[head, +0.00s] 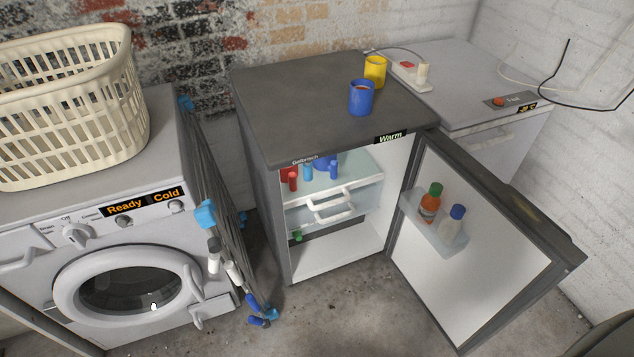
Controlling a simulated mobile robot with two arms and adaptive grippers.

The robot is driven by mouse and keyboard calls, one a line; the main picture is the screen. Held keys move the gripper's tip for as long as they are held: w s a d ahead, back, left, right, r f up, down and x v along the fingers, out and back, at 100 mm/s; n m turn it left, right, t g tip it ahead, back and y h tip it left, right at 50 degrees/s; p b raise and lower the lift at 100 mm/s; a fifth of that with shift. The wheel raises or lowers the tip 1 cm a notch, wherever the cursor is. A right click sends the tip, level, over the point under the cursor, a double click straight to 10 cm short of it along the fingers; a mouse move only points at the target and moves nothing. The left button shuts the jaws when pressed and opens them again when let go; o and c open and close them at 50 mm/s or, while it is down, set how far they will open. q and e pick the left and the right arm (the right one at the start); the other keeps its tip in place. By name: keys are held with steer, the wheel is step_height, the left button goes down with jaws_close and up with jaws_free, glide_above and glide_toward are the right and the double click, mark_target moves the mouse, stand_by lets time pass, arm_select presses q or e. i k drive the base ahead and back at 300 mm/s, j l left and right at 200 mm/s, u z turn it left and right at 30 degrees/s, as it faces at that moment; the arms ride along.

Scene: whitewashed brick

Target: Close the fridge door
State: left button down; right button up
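The small dark grey fridge (257,179) stands in the middle of the head view, with a "Warm" display on its top front edge. Its door (480,262) is wide open, hinged on the right and swung out towards the front right. The white inner side of the door shows, with a shelf (432,231) holding a bottle with a green cap and a bottle with a blue cap. Inside the fridge are small red and blue items and a clear drawer with a white handle. Neither of my grippers is in view.
A blue mug (361,98) and a yellow mug (375,72) stand on the fridge. A folded drying rack (222,215) leans between the fridge and the washing machine (60,240), which bears a laundry basket (70,115). A white chest unit (480,90) stands behind the door. Floor before the fridge is clear.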

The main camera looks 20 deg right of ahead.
mark_target(506, 254)
steer(key=l+z, duration=0.1)
steer(key=z, duration=0.7)
steer(key=i+l+z, duration=0.1)
steer(key=z, duration=0.7)
steer(key=i+l+z, duration=0.1)
steer(key=i+l, duration=0.15)
steer(key=i, duration=0.15)
